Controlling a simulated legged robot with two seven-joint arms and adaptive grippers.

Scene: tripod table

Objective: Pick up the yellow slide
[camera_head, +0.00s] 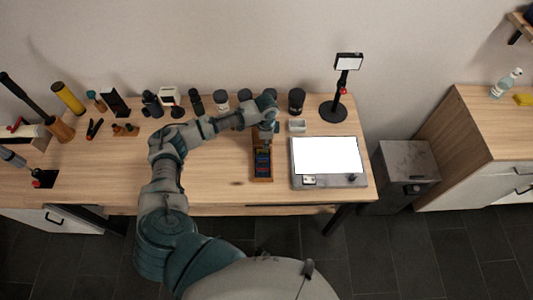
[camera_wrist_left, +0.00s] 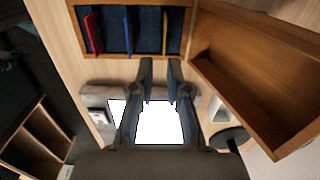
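The yellow slide (camera_wrist_left: 164,33) stands upright in a wooden slide box (camera_wrist_left: 112,50) with a dark blue lining. A blue slide (camera_wrist_left: 128,30) and a red slide (camera_wrist_left: 93,33) stand to its left in the wrist view. In the head view the slide box (camera_head: 262,180) lies on the table, partly covered by my left arm. My left gripper (camera_wrist_left: 160,62) is open and empty; its two fingertips appear close to the yellow slide, with a narrow gap between them. In the head view the left gripper (camera_head: 267,129) is over the box's far end. My right gripper is not seen.
An empty wooden tray or lid (camera_wrist_left: 255,80) stands beside the box in the wrist view. A lit white panel (camera_head: 327,155) lies right of the box. Dark-lidded jars (camera_head: 296,101) and a lamp stand (camera_head: 334,108) are behind. Bare tabletop (camera_head: 220,175) lies left of the box.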

